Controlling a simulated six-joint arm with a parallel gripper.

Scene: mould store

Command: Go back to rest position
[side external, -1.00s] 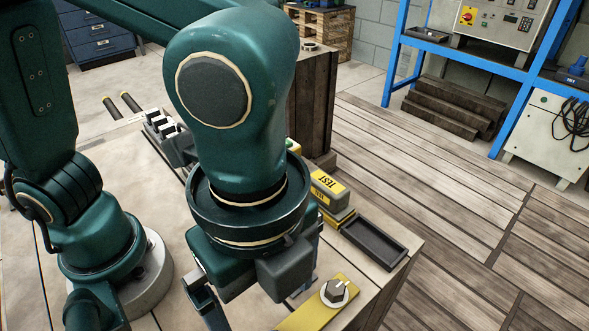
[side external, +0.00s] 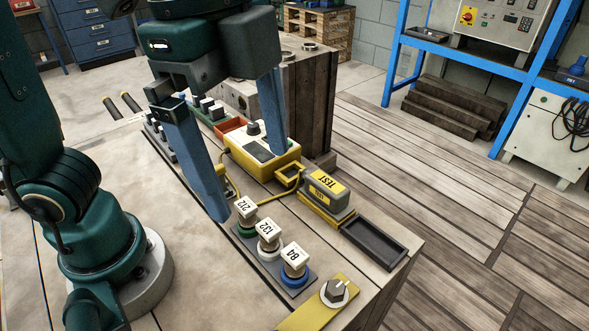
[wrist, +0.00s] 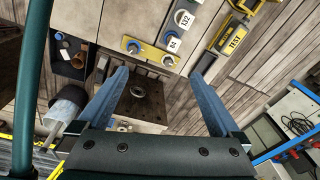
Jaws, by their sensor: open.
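My gripper (side external: 248,148) is open in the side external view, its two blue fingers wide apart and nothing between them. It hangs above the bench (side external: 120,200), over the area behind the numbered pieces. In the wrist view, my gripper (wrist: 162,92) also shows open and empty, with the bench edge and a dark block (wrist: 142,98) beyond the fingers. Three white-topped pieces marked 272 (side external: 245,208), 132 (side external: 268,233) and 84 (side external: 294,257) stand upright in a row on the bench.
A yellow box with a knob (side external: 262,152), a TEST block (side external: 325,190) and an empty black tray (side external: 374,243) stand along the right. A yellow plate with a knob (side external: 322,305) is at the front. Blue shelving (side external: 460,55) stands at back right.

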